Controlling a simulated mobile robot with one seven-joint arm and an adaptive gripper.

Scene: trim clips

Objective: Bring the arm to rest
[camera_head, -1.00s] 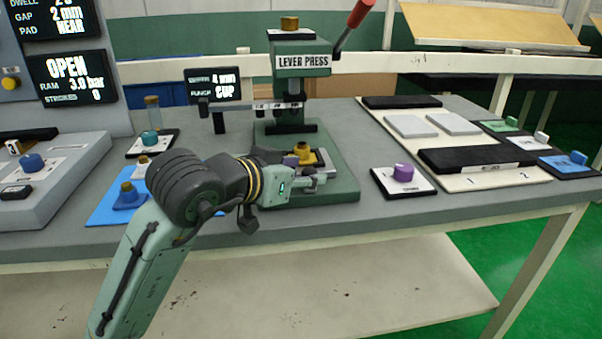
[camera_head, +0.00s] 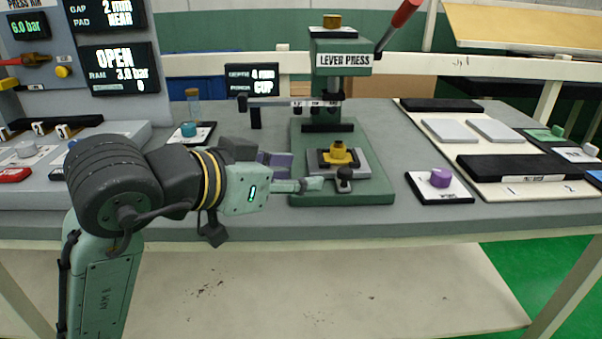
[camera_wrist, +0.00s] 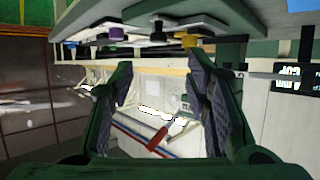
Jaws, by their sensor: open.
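My gripper (camera_head: 312,184) is at the front of the bench, just left of and in front of the yellow part on the lever press (camera_head: 343,59). In the wrist view my gripper (camera_wrist: 160,90) has its two fingers spread wide apart with nothing between them. The wrist picture is upside down, with the bench along its top. My arm comes in from the lower left in the head view, bent at a black joint. The yellow part (camera_head: 340,154) sits in a dark holder on the press base (camera_head: 370,190); whether my fingers touch the base cannot be told.
A purple-knobbed pad (camera_head: 439,178) lies right of the press. Grey plates (camera_head: 450,130) and black bars lie on a white board further right. The press's red lever (camera_head: 406,12) rises at the upper right. A control panel (camera_head: 120,70) stands at the left. Bare bench shows along the front right.

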